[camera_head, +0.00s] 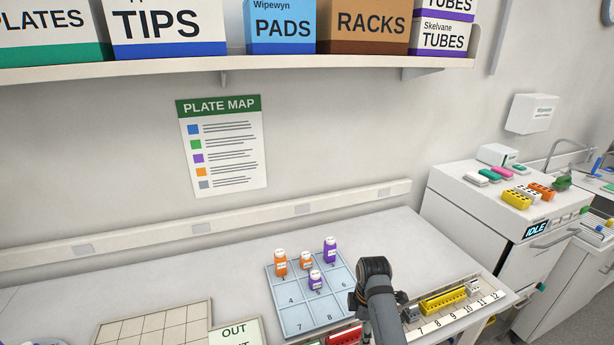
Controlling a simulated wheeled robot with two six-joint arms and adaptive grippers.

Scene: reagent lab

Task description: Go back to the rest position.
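One of my arms (380,305) rises from the bottom edge, right of the middle, in the head view. It looks like my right arm, with a black joint at its top. Dark parts, perhaps of its gripper, show on both sides of the grey link, beside the blue numbered tray (291,293). The fingertips are hidden, so I cannot tell whether this gripper is open or shut. No held object shows. My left arm and gripper are not in the picture.
Orange-banded (280,262) and purple-banded (330,249) bottles stand on the tray. A numbered rail (462,316) with a yellow block (443,301) lies right of my arm. A gridded pad (155,328) and an OUT mat (237,333) lie left. The bench's back left is clear; a boxed shelf (240,66) hangs above.

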